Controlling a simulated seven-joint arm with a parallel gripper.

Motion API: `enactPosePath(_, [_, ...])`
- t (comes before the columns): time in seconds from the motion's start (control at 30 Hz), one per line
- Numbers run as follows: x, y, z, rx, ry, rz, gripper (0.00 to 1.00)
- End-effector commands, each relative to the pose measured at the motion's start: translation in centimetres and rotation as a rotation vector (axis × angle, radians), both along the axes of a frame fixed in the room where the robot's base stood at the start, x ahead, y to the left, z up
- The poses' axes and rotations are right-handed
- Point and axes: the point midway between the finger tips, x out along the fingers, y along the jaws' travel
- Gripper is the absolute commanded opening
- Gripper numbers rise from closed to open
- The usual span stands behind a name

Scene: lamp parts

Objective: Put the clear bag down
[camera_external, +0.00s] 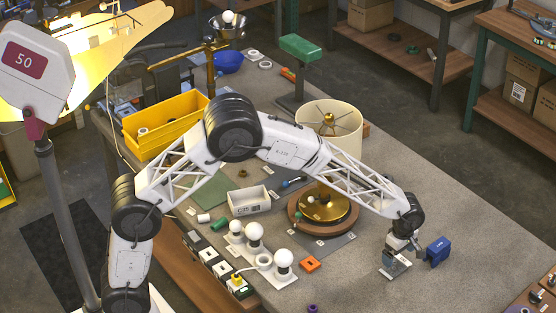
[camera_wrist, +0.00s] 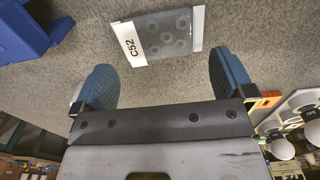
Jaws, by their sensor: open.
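The clear bag (camera_wrist: 165,38) lies flat on the grey table in the wrist view, with white strips at its ends, one marked C52, and several round washer-like parts showing through it. In the external view the bag (camera_external: 397,268) is at the right part of the table, under my gripper. My gripper (camera_wrist: 165,75) is open, its two blue-padded fingers spread wide, with the bag ahead of and between their tips. I see no finger touching it. The external view is too small to tell the gap between fingers and bag.
A blue object (camera_external: 437,250) stands just right of my gripper; it also shows in the wrist view (camera_wrist: 30,30). A board with white bulbs (camera_external: 284,262) and an orange part (camera_external: 310,263) lie to the left. A lamp base (camera_external: 322,207) stands behind them. The table's right side is mostly clear.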

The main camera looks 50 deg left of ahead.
Motion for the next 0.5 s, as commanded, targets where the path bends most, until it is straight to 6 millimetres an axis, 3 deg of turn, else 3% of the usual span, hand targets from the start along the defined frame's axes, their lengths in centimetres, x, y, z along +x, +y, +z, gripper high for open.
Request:
enactPosePath(0.3, [0.0, 0.0, 5.0, -0.001, -0.001, 0.0, 1.0])
enactPosePath(0.5, [0.0, 0.0, 6.7, 0.0, 0.0, 0.0, 1.0])
